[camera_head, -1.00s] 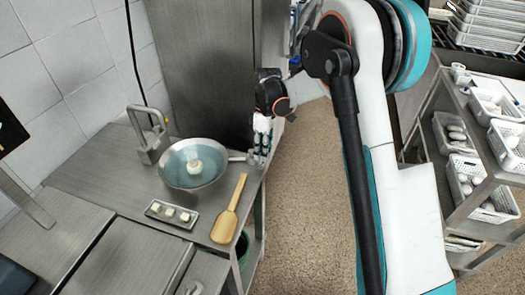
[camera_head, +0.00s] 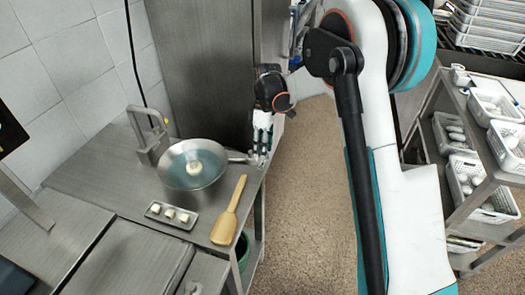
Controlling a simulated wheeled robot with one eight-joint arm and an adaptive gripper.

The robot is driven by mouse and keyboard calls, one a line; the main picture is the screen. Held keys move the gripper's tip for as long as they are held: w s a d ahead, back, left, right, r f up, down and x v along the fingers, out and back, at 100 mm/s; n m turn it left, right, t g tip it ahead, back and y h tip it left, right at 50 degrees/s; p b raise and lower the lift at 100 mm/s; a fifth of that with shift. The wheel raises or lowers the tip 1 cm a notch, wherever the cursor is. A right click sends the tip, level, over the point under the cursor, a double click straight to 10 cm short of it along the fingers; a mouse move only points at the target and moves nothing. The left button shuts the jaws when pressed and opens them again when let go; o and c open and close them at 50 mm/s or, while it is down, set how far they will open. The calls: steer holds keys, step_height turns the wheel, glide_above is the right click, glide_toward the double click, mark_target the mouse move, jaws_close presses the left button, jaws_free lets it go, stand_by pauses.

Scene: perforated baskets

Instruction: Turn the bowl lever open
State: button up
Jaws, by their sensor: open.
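A round steel bowl (camera_head: 192,180) with a pale blue-grey inside sits on the steel counter and holds a small white round item (camera_head: 194,168). A short lever-like handle (camera_head: 238,157) sticks out from its right side toward the counter's right edge. My gripper (camera_head: 260,156) points down at the outer end of this handle, with its fingers open. The fingertips are at or very near the handle end; I cannot tell whether they touch it or stand around it.
A steel bracket-like fixture (camera_head: 152,145) stands behind the bowl's left side. A rack (camera_head: 440,130) with white perforated baskets stands at right across open floor (camera_head: 310,200).

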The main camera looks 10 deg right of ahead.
step_height(320, 180, up, 10)
steer(key=w, duration=0.2)
steer(key=shift+d+r, duration=0.2)
steer(key=shift+d, duration=0.25)
steer(key=shift+s, duration=0.1)
steer(key=s+d+r+m+t, duration=0.2)
steer(key=s+r+m, duration=0.1)
steer(key=s+r, duration=0.35)
steer(key=s+d+r+m+t, duration=0.25)
steer(key=s+r, duration=0.25)
steer(key=s, duration=0.3)
steer(key=s+d+f+m+t, duration=0.1)
steer(key=s+m, duration=0.1)
steer(key=s, duration=0.4)
steer(key=s+d+f+m+t, duration=0.1)
steer(key=s+m+t, duration=0.1)
steer(key=s, duration=0.3)
steer(key=s+d+f+m+t+h, duration=0.1)
steer(key=s+d+f+m, duration=0.1)
steer(key=s, duration=0.4)
steer(key=shift+s+m+t, duration=0.35)
steer(key=shift+m, duration=0.4)
